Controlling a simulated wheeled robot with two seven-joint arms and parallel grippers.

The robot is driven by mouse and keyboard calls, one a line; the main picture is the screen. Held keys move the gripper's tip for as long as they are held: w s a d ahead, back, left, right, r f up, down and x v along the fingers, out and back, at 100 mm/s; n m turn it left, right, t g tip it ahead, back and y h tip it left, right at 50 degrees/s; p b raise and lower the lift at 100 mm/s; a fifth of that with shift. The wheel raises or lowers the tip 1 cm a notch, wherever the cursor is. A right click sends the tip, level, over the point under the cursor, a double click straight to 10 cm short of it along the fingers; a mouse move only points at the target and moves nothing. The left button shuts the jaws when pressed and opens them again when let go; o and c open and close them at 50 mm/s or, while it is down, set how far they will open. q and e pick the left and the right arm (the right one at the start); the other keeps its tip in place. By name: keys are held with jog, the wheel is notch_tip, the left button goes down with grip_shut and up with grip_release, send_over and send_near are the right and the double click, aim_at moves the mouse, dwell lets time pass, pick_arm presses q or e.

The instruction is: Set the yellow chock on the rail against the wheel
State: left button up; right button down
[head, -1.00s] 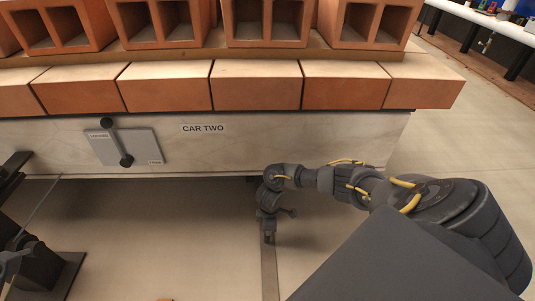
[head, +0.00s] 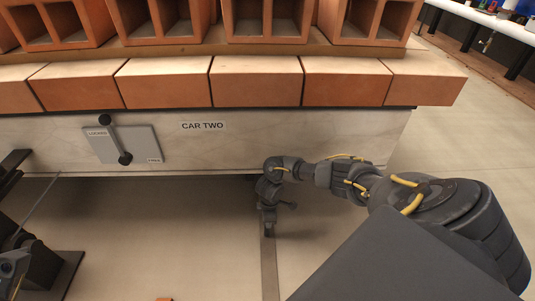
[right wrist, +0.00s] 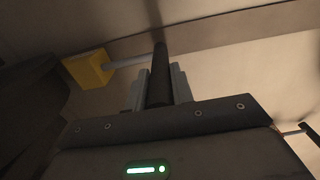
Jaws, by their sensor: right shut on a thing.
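The yellow chock (right wrist: 88,68) shows in the right wrist view at upper left, on a pale rod that leads to a dark upright grip (right wrist: 158,75). My right gripper (right wrist: 157,88) is shut on that grip. In the head view my right gripper (head: 268,232) hangs low by the lower edge of the car (head: 300,135), over the rail (head: 269,270); the chock is hidden there. The rail seems to cross behind the chock in the wrist view (right wrist: 230,32). I cannot tell whether the chock touches it. No wheel shows clearly.
The car, labelled CAR TWO, carries solid and hollow bricks (head: 255,85). A grey lever plate (head: 137,146) is on its side. Open floor (head: 150,235) lies in front of the car. A workbench (head: 490,20) stands far right.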

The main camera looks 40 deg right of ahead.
jog(key=shift+w+d+b, duration=0.65)
jog(key=shift+w+d, duration=0.2)
jog(key=shift+w, duration=0.2)
jog(key=shift+w+d, duration=0.15)
jog(key=shift+d, duration=0.05)
jog(key=shift+f, duration=0.15)
dwell(0.7)
jog(key=c, duration=0.5)
grip_release()
jog(key=shift+f, duration=0.1)
